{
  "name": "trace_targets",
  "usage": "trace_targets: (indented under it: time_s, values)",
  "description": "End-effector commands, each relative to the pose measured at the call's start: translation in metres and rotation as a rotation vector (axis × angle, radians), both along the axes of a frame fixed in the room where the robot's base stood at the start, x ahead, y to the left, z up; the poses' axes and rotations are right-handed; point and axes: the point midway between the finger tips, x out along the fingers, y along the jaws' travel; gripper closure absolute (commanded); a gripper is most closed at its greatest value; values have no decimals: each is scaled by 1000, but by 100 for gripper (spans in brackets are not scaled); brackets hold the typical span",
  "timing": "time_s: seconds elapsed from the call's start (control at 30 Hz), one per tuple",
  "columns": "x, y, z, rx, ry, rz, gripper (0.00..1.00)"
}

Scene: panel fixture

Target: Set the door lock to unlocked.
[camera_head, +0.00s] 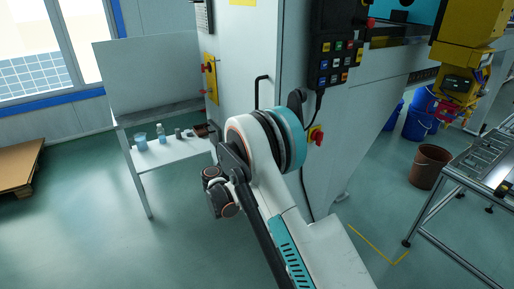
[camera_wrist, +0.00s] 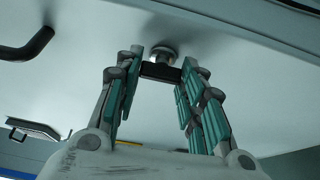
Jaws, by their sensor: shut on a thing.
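In the wrist view, the door lock (camera_wrist: 163,53) is a small round silver base on a pale panel, with a short black bar in front of it. My gripper (camera_wrist: 160,71) has its teal-padded fingertips on either side of the black bar and is shut on it. The bar lies nearly level in the picture. In the head view, my arm hides the lock and the gripper's tips. The white cabinet door (camera_head: 235,60) shows behind the arm there.
A black door handle (camera_wrist: 28,46) stands out at the left of the wrist view. A white table (camera_head: 178,157) with small vessels stands to the left. Floor at lower left is clear.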

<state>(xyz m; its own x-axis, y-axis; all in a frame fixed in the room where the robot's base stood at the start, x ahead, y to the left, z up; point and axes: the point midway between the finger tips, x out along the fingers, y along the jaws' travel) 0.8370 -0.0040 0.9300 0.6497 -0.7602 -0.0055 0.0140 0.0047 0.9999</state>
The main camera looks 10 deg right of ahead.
Motion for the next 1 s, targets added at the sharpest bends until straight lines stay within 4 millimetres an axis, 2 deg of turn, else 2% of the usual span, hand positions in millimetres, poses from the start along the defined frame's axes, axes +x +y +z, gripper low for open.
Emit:
trace_targets:
  time_s: [0.3,0.33,0.4,0.77,0.87,1.0]
  values:
    - [0,0,0,0,1,1,88]
    - [0,0,0,0,1,1,59]
    - [0,0,0,0,1,1,43]
    - [-1,1,0,0,0,0,43]
    - [-5,7,0,0,0,1,43]
    - [-19,24,0,0,0,3,43]
